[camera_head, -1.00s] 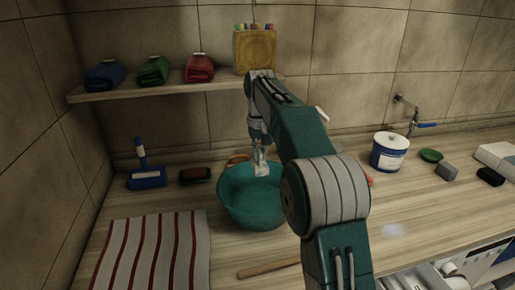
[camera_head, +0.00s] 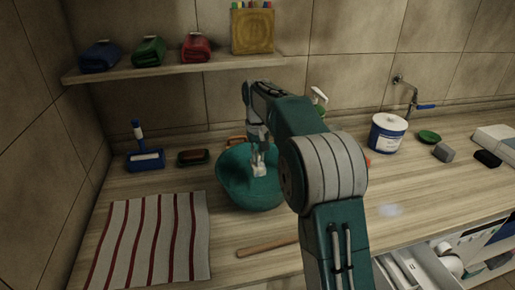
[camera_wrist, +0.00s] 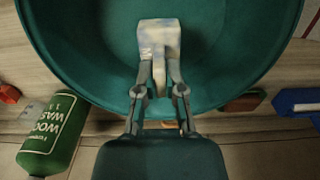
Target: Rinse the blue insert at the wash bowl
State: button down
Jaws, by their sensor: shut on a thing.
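The teal wash bowl (camera_head: 235,183) stands on the wooden counter and looks tilted in the head view. My gripper (camera_head: 259,160) points down over the bowl. In the wrist view my gripper (camera_wrist: 160,92) is shut on a pale, blue-tinged white piece (camera_wrist: 158,38), which hangs over or inside the bowl (camera_wrist: 235,60). I cannot tell whether this piece is the blue insert, or whether it touches the bowl. My arm hides part of the counter right of the bowl.
A striped towel (camera_head: 150,240) lies front left, and a wooden stick (camera_head: 267,246) lies before the bowl. A blue tool (camera_head: 146,160) and dark brush (camera_head: 193,157) stand behind left. A white tub (camera_head: 387,133) stands right. A shelf (camera_head: 175,68) holds folded cloths.

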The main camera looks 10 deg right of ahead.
aim_at(258, 172)
jog(key=shift+f, duration=3.25)
jog(key=shift+r, duration=6.5)
jog(key=shift+r, duration=2)
